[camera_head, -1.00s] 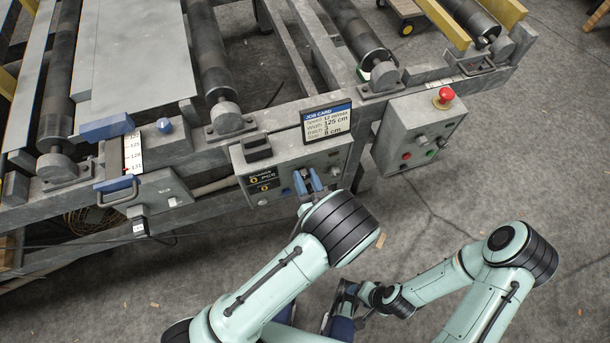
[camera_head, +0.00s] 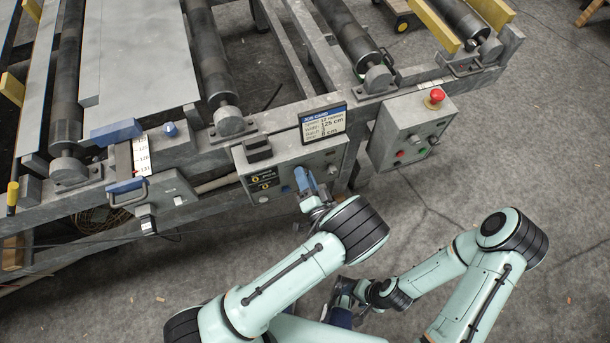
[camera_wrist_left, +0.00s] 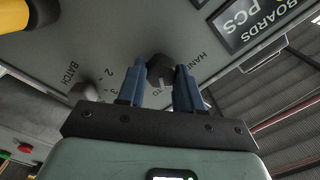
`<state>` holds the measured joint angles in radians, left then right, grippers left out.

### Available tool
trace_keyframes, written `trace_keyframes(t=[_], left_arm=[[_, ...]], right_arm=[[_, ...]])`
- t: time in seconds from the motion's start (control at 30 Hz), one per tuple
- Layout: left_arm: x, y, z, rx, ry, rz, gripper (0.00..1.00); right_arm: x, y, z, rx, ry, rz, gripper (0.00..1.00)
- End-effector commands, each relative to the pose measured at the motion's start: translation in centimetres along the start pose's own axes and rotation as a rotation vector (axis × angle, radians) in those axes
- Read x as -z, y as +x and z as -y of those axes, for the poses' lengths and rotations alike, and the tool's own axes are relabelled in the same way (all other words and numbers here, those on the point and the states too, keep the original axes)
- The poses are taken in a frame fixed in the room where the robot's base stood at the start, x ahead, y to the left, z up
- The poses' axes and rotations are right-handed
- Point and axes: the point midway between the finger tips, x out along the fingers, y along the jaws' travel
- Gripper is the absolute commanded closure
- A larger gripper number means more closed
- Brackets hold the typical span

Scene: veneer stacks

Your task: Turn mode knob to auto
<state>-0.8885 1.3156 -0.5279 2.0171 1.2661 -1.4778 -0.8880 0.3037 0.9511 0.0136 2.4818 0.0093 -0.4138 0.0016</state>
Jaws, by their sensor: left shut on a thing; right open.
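The mode knob (camera_wrist_left: 160,70) is a dark round knob on the grey panel, with the lettering HAND beside it in the left wrist view. A second word near the knob is partly hidden by it and the fingers. My left gripper (camera_wrist_left: 159,82) has its blue fingers on either side of the knob and is shut on it. In the head view my left gripper (camera_head: 309,184) is at the front of the control box (camera_head: 286,168), where the arm hides the knob. My right gripper (camera_head: 343,298) is low in the middle, open, away from the panel and partly hidden.
A job card (camera_head: 324,122) stands on the box. A second box (camera_head: 412,130) with a red mushroom button (camera_head: 437,96) is to the right.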

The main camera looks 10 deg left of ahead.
Motion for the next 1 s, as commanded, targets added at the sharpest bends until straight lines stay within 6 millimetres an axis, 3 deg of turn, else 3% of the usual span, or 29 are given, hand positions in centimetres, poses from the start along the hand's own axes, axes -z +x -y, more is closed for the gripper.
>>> trace_keyframes(t=[0.53,0.57,0.63,1.0], left_arm=[[-0.20,-0.12,-0.13,-0.004,0.030,0.004,0.95],[-0.20,-0.12,-0.13,-0.004,0.030,0.004,0.62],[-0.19,-0.10,-0.12,-0.004,0.030,0.004,0.39],[-0.05,-0.44,-0.06,-0.002,0.026,0.001,0.39]], right_arm=[[-0.07,-0.07,0.01,0.000,0.000,0.002,0.39],[-0.07,-0.07,0.01,0.000,0.000,0.002,0.39],[-0.07,-0.07,0.01,0.000,0.000,0.002,0.39],[-0.07,-0.08,0.02,0.000,0.000,0.002,0.39]])
